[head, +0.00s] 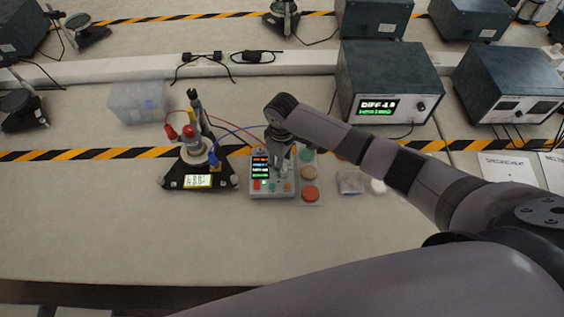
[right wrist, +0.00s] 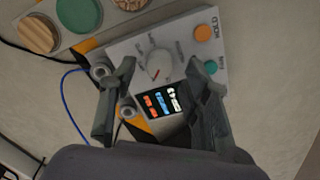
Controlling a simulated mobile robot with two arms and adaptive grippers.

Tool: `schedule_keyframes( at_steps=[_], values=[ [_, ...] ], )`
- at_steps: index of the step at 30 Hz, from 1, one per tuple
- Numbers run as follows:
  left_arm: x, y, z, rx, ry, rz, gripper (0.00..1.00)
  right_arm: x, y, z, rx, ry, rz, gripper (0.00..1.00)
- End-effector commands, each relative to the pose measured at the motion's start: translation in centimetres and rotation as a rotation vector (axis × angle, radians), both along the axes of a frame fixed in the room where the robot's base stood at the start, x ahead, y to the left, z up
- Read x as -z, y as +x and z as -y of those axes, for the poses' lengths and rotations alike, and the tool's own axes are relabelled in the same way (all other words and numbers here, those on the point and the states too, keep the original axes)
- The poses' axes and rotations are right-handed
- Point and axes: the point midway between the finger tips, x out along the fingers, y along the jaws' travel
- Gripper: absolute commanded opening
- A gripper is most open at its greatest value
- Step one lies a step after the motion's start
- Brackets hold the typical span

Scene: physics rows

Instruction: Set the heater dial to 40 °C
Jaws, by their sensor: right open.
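The heater control box (head: 259,188) stands on the bench, with a dark screen (head: 260,163) showing coloured rows too small to read. In the right wrist view its pale round dial (right wrist: 158,64) carries a red pointer mark. The scale labels around it are illegible. An orange button (right wrist: 203,33) and a green button (right wrist: 210,67) sit on the same panel. My right gripper (head: 282,160) is over the box and hides the dial in the head view. In the right wrist view my gripper (right wrist: 163,79) is open and empty, its fingers spread either side of the dial. My left gripper is out of view.
A black-based apparatus (head: 172,176) with red-capped posts stands left of the box, joined by red and blue wires. A tray of coloured discs (head: 309,194) lies right beside the box. A clear bin (head: 137,102) and grey instruments stand farther back.

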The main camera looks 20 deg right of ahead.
Motion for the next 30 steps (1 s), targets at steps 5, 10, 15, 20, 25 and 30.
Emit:
schedule_keyframes(
  at_steps=[5, 10, 15, 20, 25, 30],
  values=[
    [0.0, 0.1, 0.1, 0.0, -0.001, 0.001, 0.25, -3.8, 0.1, 0.0, -0.001, 0.002, 0.005, 0.44],
    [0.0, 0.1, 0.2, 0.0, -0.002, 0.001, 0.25, -7.3, 0.1, 0.0, -0.001, 0.001, 0.004, 0.44],
    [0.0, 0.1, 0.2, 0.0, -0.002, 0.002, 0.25, -9.6, 0.1, 0.1, 0.0, 0.0, 0.004, 0.44],
    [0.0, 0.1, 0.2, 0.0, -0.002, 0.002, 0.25, -10.4, 0.0, 0.1, 0.0, -0.001, 0.001, 0.44],
    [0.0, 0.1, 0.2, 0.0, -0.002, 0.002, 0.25, -10.5, 0.0, 0.0, 0.0, -0.001, 0.001, 0.44],
    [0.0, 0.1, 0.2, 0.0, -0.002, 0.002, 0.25, -10.5, 0.0, 0.0, 0.0, -0.001, 0.001, 0.44]
  ],
)
